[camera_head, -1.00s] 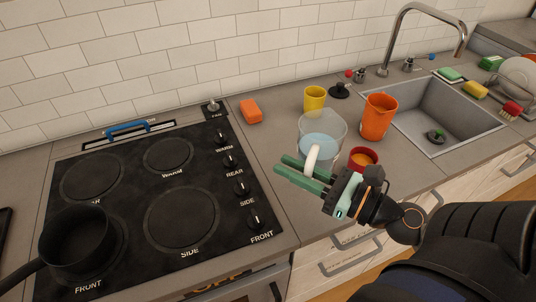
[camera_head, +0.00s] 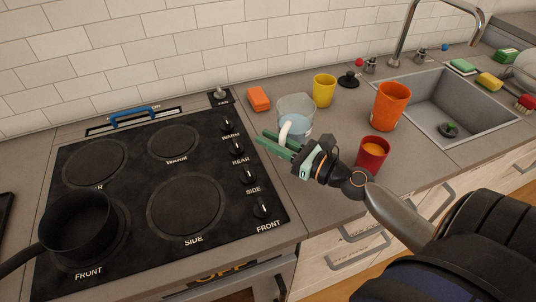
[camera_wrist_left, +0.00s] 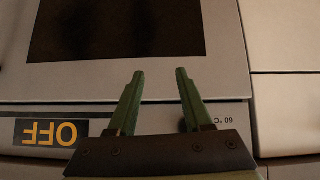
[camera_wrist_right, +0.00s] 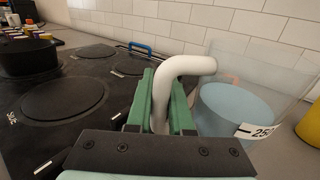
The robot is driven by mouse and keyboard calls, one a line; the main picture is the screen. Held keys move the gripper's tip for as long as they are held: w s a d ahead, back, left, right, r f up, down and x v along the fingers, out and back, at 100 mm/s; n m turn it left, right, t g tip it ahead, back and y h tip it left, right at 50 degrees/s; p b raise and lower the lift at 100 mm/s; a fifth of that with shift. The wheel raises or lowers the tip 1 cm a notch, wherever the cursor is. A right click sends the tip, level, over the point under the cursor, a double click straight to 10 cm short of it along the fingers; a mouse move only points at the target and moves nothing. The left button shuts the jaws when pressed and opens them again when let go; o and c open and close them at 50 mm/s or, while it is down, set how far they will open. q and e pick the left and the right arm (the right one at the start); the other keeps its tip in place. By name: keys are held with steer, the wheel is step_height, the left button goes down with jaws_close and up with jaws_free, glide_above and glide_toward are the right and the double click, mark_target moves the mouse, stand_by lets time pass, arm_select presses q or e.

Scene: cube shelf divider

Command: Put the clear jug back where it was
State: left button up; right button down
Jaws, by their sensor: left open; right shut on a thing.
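The clear jug (camera_head: 297,107) has a white handle and holds pale blue liquid. It is at the counter strip just right of the stove; I cannot tell whether its base touches the counter. My right gripper (camera_head: 277,144) is shut on the jug's white handle. In the right wrist view the white handle (camera_wrist_right: 178,88) passes between the green fingers, and the jug's body (camera_wrist_right: 240,105) with a "250" mark stands to the right. My left gripper (camera_wrist_left: 160,85) is open and empty in the left wrist view, in front of the oven front; it is outside the head view.
A red cup (camera_head: 372,157) with orange contents stands right of my right gripper. An orange jug (camera_head: 390,106), yellow cup (camera_head: 324,90) and orange block (camera_head: 258,99) stand around the clear jug. The stove (camera_head: 150,200) holds a black pan (camera_head: 78,226). The sink (camera_head: 455,105) is at right.

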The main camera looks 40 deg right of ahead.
steer(key=shift+w+d+f, duration=0.1)
steer(key=shift+w+f, duration=0.35)
steer(key=shift+f, duration=0.05)
steer(key=shift+w+f+b, duration=0.2)
steer(key=shift+f+b, duration=0.95)
steer(key=shift+f, duration=0.55)
steer(key=shift+f, duration=0.15)
steer(key=c, duration=0.8)
jaws_free()
steer(key=b+v, duration=0.2)
steer(key=v, duration=0.9)
steer(key=shift+s+b, duration=0.15)
steer(key=shift+b, duration=0.25)
steer(key=shift+s+d, duration=0.2)
steer(key=shift+s, duration=0.2)
